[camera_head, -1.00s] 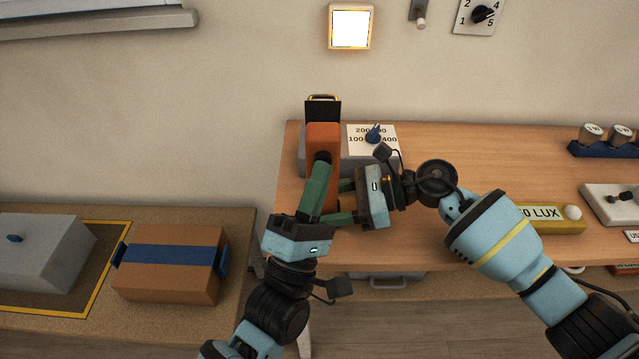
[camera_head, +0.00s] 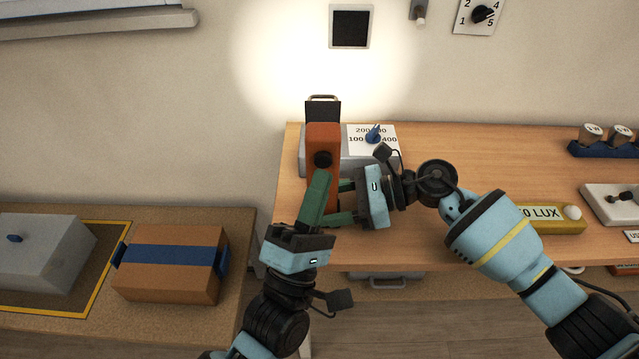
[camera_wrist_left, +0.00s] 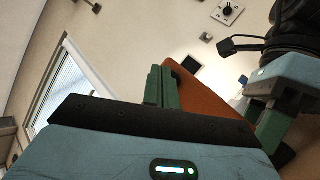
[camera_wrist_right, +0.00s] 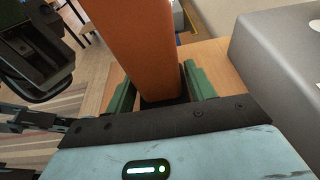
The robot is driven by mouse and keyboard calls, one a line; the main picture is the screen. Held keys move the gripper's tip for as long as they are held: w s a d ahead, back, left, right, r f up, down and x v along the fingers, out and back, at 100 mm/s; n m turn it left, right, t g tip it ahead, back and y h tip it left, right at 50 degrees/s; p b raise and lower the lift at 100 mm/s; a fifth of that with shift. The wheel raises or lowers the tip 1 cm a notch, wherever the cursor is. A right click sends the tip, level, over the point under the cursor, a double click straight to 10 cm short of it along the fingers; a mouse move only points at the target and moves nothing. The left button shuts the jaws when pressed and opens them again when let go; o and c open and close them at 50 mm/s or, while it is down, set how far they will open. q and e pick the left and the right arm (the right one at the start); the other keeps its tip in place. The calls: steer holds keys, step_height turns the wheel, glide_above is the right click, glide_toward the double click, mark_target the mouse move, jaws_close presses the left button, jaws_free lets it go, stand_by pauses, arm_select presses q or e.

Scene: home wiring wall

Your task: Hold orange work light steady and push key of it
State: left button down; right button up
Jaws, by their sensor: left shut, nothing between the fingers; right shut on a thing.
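The orange work light (camera_head: 322,138) stands upright at the left end of the wooden bench, its black head (camera_head: 322,110) towards the wall. A bright glow lies on the wall above and behind it. Its round black key (camera_head: 323,158) faces me. My left gripper (camera_head: 320,178) is shut and empty, its fingertips just below the key and apart from it. My right gripper (camera_head: 340,199) is shut on the lower body of the work light from the right. In the right wrist view, the green fingers (camera_wrist_right: 160,90) sit on both sides of the orange body (camera_wrist_right: 135,45).
A grey box (camera_head: 354,160) with a blue pointer knob (camera_head: 374,133) stands right beside the work light. A dark square panel (camera_head: 351,27) hangs on the wall above. A lower surface at left holds a brown box (camera_head: 172,280). Bare bench (camera_head: 480,158) lies to the right.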

arm_select(q)
steer(key=shift+s, duration=0.1)
steer(key=shift+s, duration=2.9)
arm_select(e)
steer(key=o, duration=0.8)
steer(key=shift+o, duration=0.2)
steer(key=v, duration=1.2)
